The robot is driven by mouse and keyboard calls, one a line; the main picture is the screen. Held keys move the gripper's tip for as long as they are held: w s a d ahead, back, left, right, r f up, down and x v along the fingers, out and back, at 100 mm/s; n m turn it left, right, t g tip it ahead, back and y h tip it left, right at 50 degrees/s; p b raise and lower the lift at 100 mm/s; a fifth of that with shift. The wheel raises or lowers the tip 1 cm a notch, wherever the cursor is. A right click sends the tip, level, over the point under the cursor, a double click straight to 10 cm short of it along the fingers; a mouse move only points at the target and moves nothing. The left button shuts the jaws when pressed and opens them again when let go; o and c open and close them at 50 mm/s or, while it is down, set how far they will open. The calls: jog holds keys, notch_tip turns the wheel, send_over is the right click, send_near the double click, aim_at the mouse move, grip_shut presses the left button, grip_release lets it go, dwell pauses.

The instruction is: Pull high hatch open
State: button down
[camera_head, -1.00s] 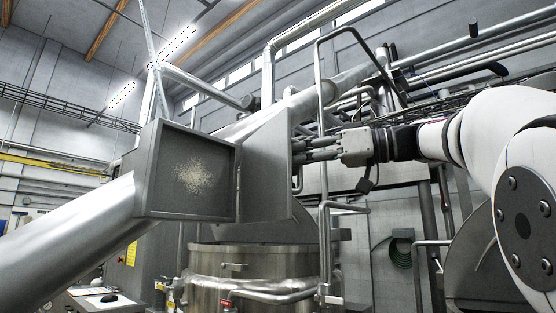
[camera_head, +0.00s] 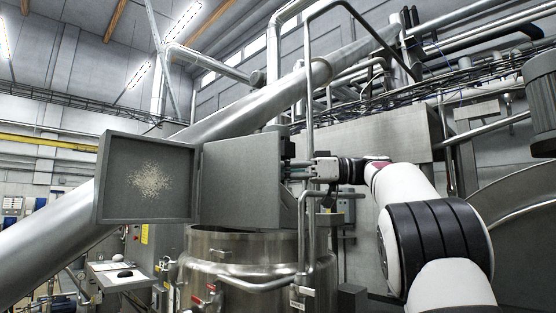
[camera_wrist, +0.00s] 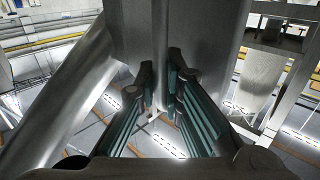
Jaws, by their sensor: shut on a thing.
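The high hatch is a grey square box (camera_head: 105,185) on the sloping metal pipe. It is open, with a pale speckled patch on its inner back wall. Its grey door (camera_head: 243,185) stands swung out to the right, nearly in line with the opening, its inner face toward the head camera. My gripper (camera_head: 287,168) is at the door's right edge, reaching behind it. In the wrist view my fingers (camera_wrist: 161,80) close around a grey metal part of the door; the exact contact is partly hidden.
A steel mixer vessel (camera_head: 240,255) stands below the door. A thin vertical pipe (camera_head: 309,110) rises close to my gripper and wrist. The large sloping pipe (camera_head: 50,240) passes at left. A small desk (camera_head: 115,275) stands lower left.

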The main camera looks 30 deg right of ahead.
jog(key=shift+w+d+r+n+g+y+p, duration=0.2)
jog(key=shift+r+n+g+y+p, duration=0.1)
jog(key=shift+r+n+g+p, duration=0.25)
jog(key=shift+w, duration=0.1)
jog(key=c, duration=1.7)
grip_release()
jog(key=shift+d, duration=0.1)
jog(key=shift+w+f+v, duration=0.1)
jog(key=shift+f+v, duration=0.05)
jog(key=shift+v, duration=1.1)
jog(key=shift+w+f+v, duration=0.1)
jog(key=shift+f+v, duration=0.05)
jog(key=shift+v, duration=1.05)
jog(key=shift+w+f+v, duration=0.1)
jog(key=shift+f+v, duration=0.05)
jog(key=shift+v, duration=1.1)
jog(key=shift+d, duration=0.1)
